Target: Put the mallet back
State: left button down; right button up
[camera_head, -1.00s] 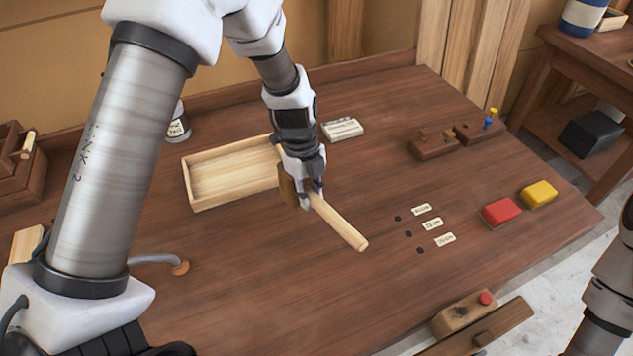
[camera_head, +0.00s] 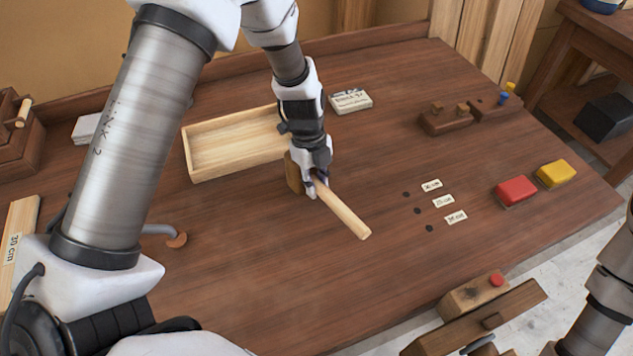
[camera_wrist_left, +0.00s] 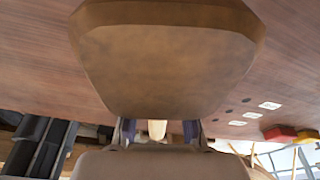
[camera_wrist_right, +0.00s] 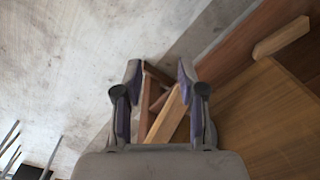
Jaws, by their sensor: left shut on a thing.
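The mallet has a pale wooden handle (camera_head: 343,210) and a brown head (camera_head: 294,174). My left gripper (camera_head: 318,184) is shut on the handle close to the head. The handle points toward the lower right in the head view. In the left wrist view the mallet head (camera_wrist_left: 165,55) fills the upper middle, and the handle end (camera_wrist_left: 157,129) shows between the fingers. Whether the mallet touches the bench top cannot be told. My right gripper (camera_wrist_right: 160,85) is open and empty in its wrist view, over the floor and beside wooden parts.
A shallow wooden tray (camera_head: 187,160) lies just left of the mallet. A white labelled box (camera_head: 351,101) is behind it. Right are three holes with labels (camera_head: 443,201), a red block (camera_head: 516,191) and a yellow block (camera_head: 556,174). The bench front (camera_head: 270,280) is clear.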

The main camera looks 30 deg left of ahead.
pick_arm(q)
jog(key=shift+s+f, duration=0.1)
jog(key=shift+f, duration=0.15)
jog(key=c, duration=0.9)
grip_release()
notch_tip(320, 180, up, 8)
jog(key=p, duration=0.4)
jog(key=shift+r, duration=0.1)
